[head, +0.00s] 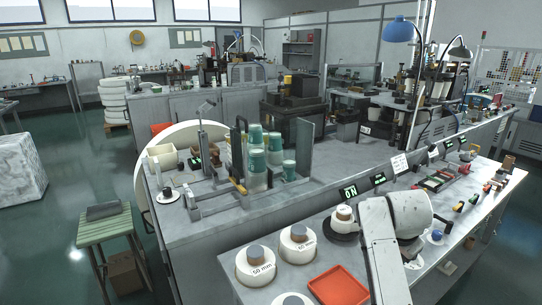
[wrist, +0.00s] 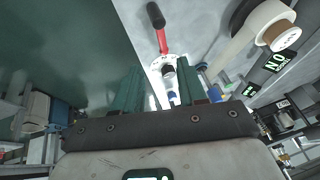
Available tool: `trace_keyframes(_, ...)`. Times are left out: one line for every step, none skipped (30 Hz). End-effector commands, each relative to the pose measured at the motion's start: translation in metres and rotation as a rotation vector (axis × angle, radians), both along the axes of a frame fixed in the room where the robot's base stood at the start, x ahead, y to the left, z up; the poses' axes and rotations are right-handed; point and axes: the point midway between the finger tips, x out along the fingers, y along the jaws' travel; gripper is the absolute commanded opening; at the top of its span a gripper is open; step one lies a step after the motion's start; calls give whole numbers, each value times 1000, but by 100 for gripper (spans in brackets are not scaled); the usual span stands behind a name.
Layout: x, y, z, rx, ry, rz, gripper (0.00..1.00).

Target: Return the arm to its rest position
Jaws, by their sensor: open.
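My arm (head: 385,245) reaches over the front bench in the head view, and it hides my gripper there. In the wrist view my gripper (wrist: 160,88) has two dark green fingers standing apart, with nothing held between them. Beyond the fingers are a round white part with a grey knob (wrist: 168,72) and a lever with a red shaft and black grip (wrist: 160,30). They look apart from the fingers.
Coloured blocks (head: 472,200) lie right. Green floor is open at left.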

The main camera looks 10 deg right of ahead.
Motion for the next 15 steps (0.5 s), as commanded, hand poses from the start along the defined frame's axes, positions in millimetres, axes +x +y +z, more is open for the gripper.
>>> trace_keyframes(-10,3,-14,0,18,22,41)
trace_keyframes(-16,6,-22,-1,29,41,41)
trace_keyframes(-26,9,-33,-5,44,72,41)
trace_keyframes(-35,12,-43,-7,58,98,41)
trace_keyframes(-46,16,-53,-9,73,129,41)
trace_keyframes(-60,20,-67,-12,91,172,41)
trace_keyframes(-72,24,-77,-14,108,206,41)
trace_keyframes(-85,28,-86,-16,124,240,41)
trace_keyframes(-101,33,-98,-18,141,285,41)
trace_keyframes(-113,37,-106,-19,156,320,41)
trace_keyframes(-126,40,-114,-21,170,354,41)
trace_keyframes(-143,46,-124,-22,188,402,41)
trace_keyframes(-156,49,-131,-23,201,437,41)
trace_keyframes(-169,53,-137,-24,214,472,41)
trace_keyframes(-187,58,-145,-24,231,520,41)
